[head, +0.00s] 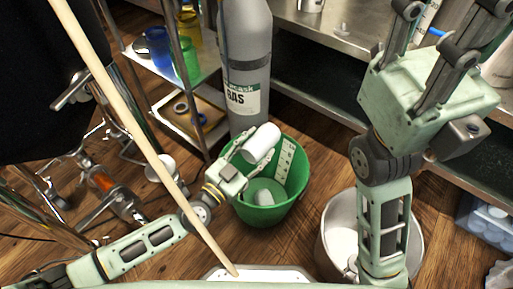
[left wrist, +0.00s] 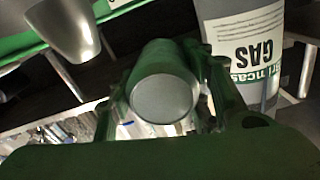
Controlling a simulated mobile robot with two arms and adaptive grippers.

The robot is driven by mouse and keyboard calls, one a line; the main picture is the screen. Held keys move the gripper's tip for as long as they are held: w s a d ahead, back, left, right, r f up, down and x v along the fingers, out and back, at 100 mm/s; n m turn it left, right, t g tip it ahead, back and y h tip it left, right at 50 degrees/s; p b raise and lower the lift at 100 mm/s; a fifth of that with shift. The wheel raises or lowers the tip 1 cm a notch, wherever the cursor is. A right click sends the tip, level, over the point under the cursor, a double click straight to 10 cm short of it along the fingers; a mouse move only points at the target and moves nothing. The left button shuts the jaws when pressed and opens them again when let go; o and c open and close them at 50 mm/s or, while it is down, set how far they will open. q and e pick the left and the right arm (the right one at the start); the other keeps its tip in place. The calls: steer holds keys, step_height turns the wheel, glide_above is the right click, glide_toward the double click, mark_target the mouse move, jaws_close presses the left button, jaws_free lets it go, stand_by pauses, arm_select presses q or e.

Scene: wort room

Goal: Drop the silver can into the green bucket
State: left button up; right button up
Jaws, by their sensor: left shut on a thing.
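The silver can (head: 262,143) is held by my left gripper (head: 248,158), over the green bucket (head: 296,196) on the floor. In the left wrist view the can's round, pale end (left wrist: 162,98) faces the camera, with gripper fingers on both sides. The can is tilted and sits above the bucket's opening, near its back rim. A small pale thing (head: 263,197) shows inside the bucket; I cannot tell what it is. My right gripper (head: 445,30) is raised at the upper right, empty as far as I see, its fingertips cut off by the frame edge.
A grey gas cylinder (head: 246,60) stands right behind the bucket. A white bucket (head: 330,238) is at its right. A wooden pole (head: 130,115) crosses in front of my left arm. A metal shelf (head: 160,62) with coloured cups is at the back left.

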arm_select(q)
steer(key=o, duration=0.9)
steer(key=v, duration=1.2)
